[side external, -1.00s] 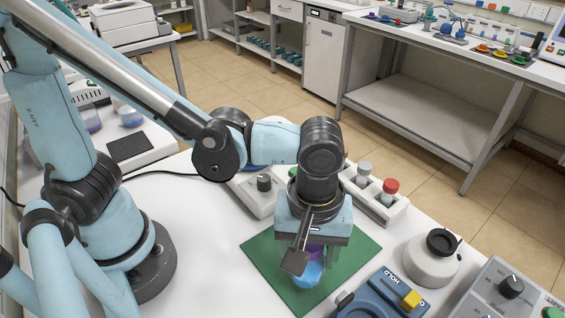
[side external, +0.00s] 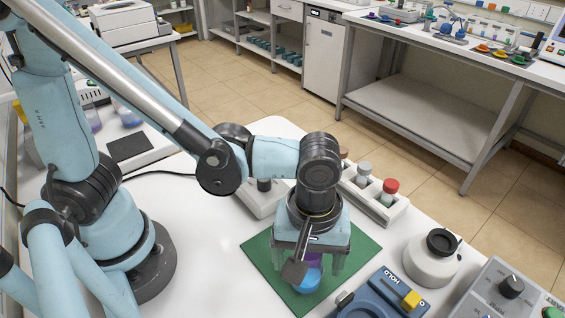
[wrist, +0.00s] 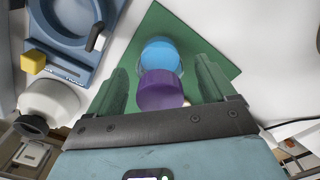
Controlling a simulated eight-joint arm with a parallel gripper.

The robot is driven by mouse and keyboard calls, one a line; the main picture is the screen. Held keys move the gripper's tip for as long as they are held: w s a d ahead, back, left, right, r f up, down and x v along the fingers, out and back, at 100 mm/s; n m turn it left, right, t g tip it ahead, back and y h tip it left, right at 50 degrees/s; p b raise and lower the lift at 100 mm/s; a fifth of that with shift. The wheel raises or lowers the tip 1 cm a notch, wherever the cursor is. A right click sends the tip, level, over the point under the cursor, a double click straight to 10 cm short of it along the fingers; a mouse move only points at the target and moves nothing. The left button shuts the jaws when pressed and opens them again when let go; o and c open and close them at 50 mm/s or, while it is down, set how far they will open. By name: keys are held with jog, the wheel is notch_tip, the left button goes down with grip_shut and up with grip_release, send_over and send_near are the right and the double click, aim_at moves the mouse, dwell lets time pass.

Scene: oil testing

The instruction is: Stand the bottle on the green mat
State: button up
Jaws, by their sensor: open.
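The bottle has a purple cap (wrist: 161,92) and a blue lower body (side external: 307,279). It appears upright on the green mat (side external: 354,247), cap on top; its exact contact with the mat is hidden. The blue part also shows beyond the cap in the wrist view (wrist: 160,54). My gripper (side external: 308,264) points down over the bottle, with one finger on each side of it. In the wrist view, the fingers of my gripper (wrist: 161,72) are open, with gaps beside the cap. My wrist hides part of the bottle in the side view.
A blue device with a yellow knob (side external: 385,306) stands just right of the mat. A white rack (side external: 382,204) with capped vials stands behind it. A white round device with a black top (side external: 432,258) is farther right. White table is clear left of the mat.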

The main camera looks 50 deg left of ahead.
notch_tip(320, 180, up, 12)
jog(key=shift+r, duration=0.1)
jog(key=shift+w+a, duration=0.15)
jog(key=shift+a, duration=0.1)
jog(key=w+a+f+m+t, duration=0.1)
jog(key=w+a+m+t, duration=0.1)
jog(key=a, duration=0.8)
jog(key=w+a+f+m+t, duration=0.2)
jog(key=a+m+t, duration=0.3)
jog(key=a, duration=0.5)
jog(key=shift+w+a+m, duration=0.3)
jog(key=shift+w+m, duration=0.55)
jog(key=shift+m, duration=0.15)
